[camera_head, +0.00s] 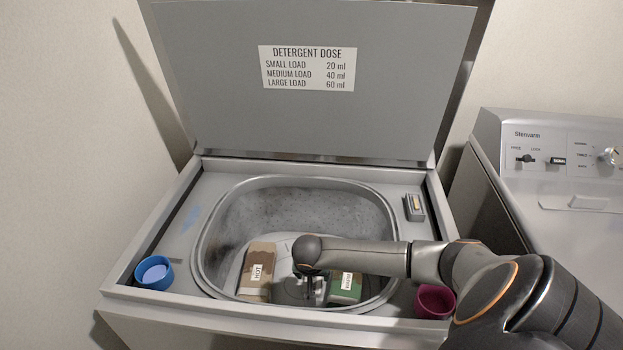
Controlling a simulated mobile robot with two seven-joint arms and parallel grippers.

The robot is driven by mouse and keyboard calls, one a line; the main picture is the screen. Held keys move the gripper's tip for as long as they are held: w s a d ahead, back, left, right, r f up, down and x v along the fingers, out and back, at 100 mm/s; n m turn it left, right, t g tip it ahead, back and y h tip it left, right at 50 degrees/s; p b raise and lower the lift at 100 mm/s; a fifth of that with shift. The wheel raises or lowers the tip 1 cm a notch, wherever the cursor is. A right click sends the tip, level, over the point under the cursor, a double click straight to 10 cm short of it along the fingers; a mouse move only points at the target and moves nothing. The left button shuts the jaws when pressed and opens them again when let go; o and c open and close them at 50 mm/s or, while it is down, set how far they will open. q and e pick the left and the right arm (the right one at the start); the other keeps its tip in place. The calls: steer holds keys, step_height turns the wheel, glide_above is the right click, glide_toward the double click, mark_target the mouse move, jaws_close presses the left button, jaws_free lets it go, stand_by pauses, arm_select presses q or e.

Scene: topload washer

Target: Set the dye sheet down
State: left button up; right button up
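No dye sheet can be made out for certain. My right gripper (308,294) points down over the front of the tub, between a brown and cream bundle labelled HOT (259,270) and a green and brown labelled bundle (346,288). My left gripper is out of view.
A blue cup (154,273) stands at the front left corner and a magenta cup (434,301) at the front right, partly behind my arm. A small grey holder (414,208) sits on the right deck. The raised lid (320,120) stands behind; another machine (560,190) is at right.

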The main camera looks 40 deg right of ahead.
steer(key=v, duration=0.9)
stand_by(1.1)
